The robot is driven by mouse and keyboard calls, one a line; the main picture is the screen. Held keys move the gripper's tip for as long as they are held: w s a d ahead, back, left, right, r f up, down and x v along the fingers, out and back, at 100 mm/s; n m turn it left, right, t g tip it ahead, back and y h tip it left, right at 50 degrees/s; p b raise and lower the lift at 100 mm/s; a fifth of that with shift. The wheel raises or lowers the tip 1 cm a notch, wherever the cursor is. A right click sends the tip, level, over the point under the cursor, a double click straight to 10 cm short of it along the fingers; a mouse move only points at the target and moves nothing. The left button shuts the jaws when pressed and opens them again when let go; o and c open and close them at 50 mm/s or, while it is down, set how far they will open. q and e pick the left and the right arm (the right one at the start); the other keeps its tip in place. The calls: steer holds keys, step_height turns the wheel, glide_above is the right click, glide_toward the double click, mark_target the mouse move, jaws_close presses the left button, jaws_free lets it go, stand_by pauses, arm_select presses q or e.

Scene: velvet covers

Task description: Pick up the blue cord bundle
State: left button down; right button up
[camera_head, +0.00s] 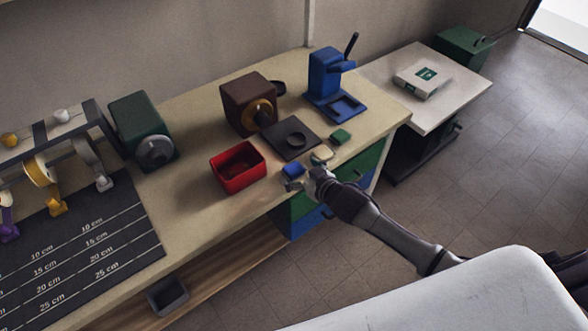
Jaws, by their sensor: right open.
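The blue cord bundle is most likely the small blue block-like thing (292,170) near the front edge of the beige workbench, just right of the red bin. My right gripper (291,184) reaches in from the right, low over the bench edge, with its open fingers close in front of the blue thing. I cannot tell whether they touch it. The gripper's fingers look empty. A cream bundle (322,154) and a green bundle (341,136) lie behind it to the right. My left gripper is not in view.
The red bin (223,178) stands left of the gripper. A dark square plate (278,142) lies behind it. A brown machine (245,100), a blue press (325,80) and a green machine (134,122) stand farther back. Bare bench lies left of the bin.

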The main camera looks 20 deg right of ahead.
mark_target(290, 163)
steer(key=x, duration=0.3)
steer(key=shift+w, duration=0.4)
steer(key=c, duration=1)
